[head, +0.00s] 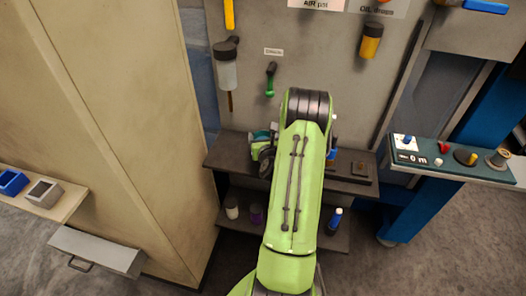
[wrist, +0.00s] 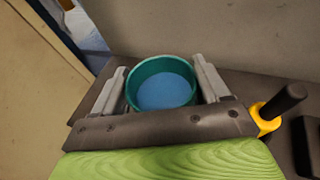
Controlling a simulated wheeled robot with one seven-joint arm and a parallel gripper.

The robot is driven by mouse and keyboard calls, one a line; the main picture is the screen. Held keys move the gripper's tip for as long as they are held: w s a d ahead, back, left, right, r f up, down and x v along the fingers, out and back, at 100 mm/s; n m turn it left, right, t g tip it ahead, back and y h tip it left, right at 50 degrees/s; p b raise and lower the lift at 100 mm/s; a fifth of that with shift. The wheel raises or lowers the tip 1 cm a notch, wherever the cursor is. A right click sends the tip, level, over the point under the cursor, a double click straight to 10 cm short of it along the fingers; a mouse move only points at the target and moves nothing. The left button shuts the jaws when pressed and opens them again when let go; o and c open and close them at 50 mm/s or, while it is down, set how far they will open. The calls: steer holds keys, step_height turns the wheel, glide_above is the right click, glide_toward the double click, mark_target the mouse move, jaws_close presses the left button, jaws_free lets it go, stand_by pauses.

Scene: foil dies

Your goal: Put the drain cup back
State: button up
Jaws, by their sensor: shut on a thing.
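The drain cup (wrist: 160,66) is a round teal cup with blue liquid in it, seen from above in the wrist view. My gripper (wrist: 160,82) is shut on it, with one grey finger on each side. In the head view the cup (head: 261,135) shows as a small teal patch just left of my green arm, over the dark upper shelf (head: 228,156). I cannot tell whether its base touches the shelf. My arm hides most of the gripper there. A green-handled item (head: 270,79) hangs on the wall panel under a small label.
A clear bowl with a dark cap (head: 227,66) hangs on the panel at left, and a yellow tool (head: 371,41) at right. A yellow-collared black handle (wrist: 281,106) is close right of my gripper. Bottles stand on the lower shelf (head: 320,238). A tan cabinet (head: 130,110) borders the left.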

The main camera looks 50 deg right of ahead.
step_height(320, 180, down, 3)
steer(key=shift+f+b, duration=0.15)
steer(key=shift+b, duration=0.65)
steer(key=shift+f, duration=0.2)
steer(key=o, duration=1.2)
steer(key=shift+c, duration=0.2)
steer(key=shift+r, duration=0.15)
